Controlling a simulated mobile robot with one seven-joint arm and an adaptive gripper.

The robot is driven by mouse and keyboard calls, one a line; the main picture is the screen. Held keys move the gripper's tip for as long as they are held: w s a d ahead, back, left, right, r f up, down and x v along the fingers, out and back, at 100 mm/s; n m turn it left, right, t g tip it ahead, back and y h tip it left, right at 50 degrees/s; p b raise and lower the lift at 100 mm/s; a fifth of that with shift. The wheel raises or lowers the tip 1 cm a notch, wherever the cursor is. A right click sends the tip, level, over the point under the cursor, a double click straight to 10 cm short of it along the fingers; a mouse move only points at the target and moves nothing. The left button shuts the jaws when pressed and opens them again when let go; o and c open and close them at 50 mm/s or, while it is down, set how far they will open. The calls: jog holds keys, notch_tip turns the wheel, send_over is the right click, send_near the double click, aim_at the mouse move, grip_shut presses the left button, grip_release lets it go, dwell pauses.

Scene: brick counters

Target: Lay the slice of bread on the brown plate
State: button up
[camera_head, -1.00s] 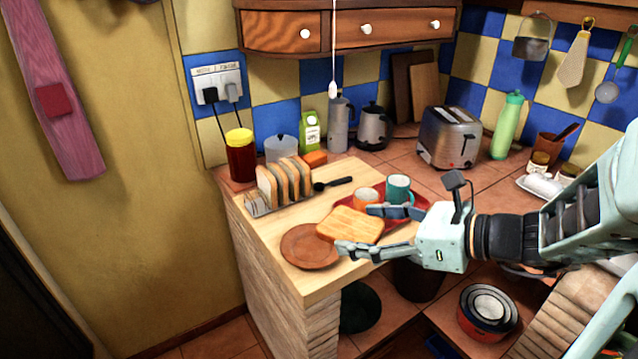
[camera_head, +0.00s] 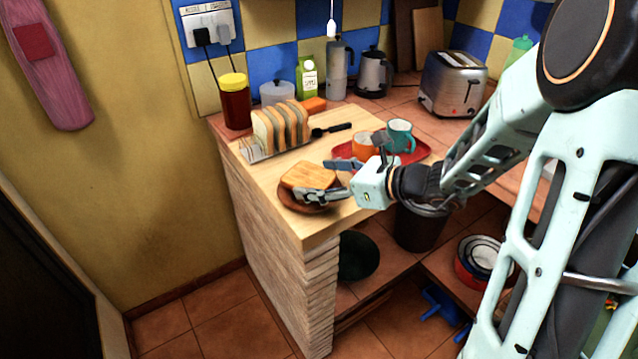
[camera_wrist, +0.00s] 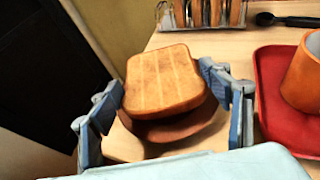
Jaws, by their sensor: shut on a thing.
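The slice of bread (camera_head: 308,177) is toasted golden with paler stripes and lies flat between the fingers of my gripper (camera_head: 323,180). My gripper is shut on it, with a finger at each side edge in the wrist view (camera_wrist: 168,100). The slice is over the brown plate (camera_head: 292,203) and hides most of it. The plate's near rim also shows below the slice in the wrist view (camera_wrist: 185,125). I cannot tell whether the slice touches the plate.
A red tray (camera_head: 412,155) with an orange cup (camera_head: 364,145) and a teal cup (camera_head: 400,135) stands right of the plate. A toast rack (camera_head: 282,130) with several slices stands behind, beside a dark spoon (camera_head: 331,129). The counter's front edge is close to the plate.

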jog(key=shift+f, duration=0.4)
jog(key=shift+f+b, duration=0.35)
jog(key=shift+f, duration=0.1)
jog(key=o, duration=1.2)
jog(key=shift+c, duration=0.2)
jog(key=shift+r, duration=0.1)
jog(key=shift+r+p, duration=0.55)
jog(key=shift+p, duration=0.05)
jog(key=p+v, duration=0.1)
jog(key=v, duration=1.1)
jog(key=shift+f, duration=0.15)
